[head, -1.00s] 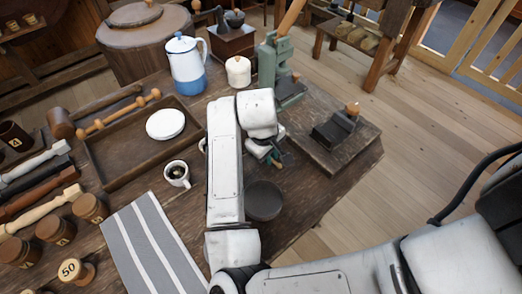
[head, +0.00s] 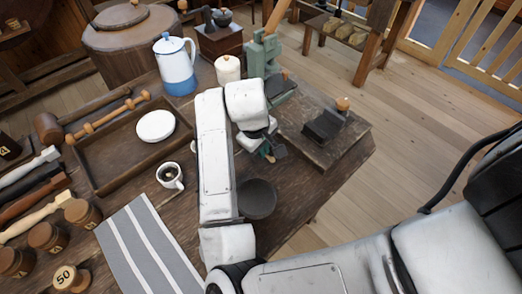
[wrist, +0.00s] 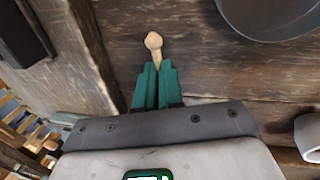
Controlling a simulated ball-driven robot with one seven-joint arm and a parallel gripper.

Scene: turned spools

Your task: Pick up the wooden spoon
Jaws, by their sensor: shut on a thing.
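The wooden spoon (wrist: 153,42) shows in the wrist view as a pale, rounded wooden end with a short length of shaft. It sticks out beyond the green fingertips of my gripper (wrist: 158,78), which are shut on it. The rest of the spoon is hidden by the fingers. In the head view my gripper (head: 266,150) is over the workbench, between the dark round bowl and the green cast tool, and is mostly hidden by my arm. The spoon is too small there to make out clearly. I cannot tell how high it is above the bench.
A dark round bowl (head: 257,198) stands close to my gripper. A black block tool (head: 324,125) sits on a board to the right. A green cast tool (head: 265,60) and a white lidded jar (head: 228,69) stand behind. A white mug (head: 170,176) and a tray (head: 105,180) are left.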

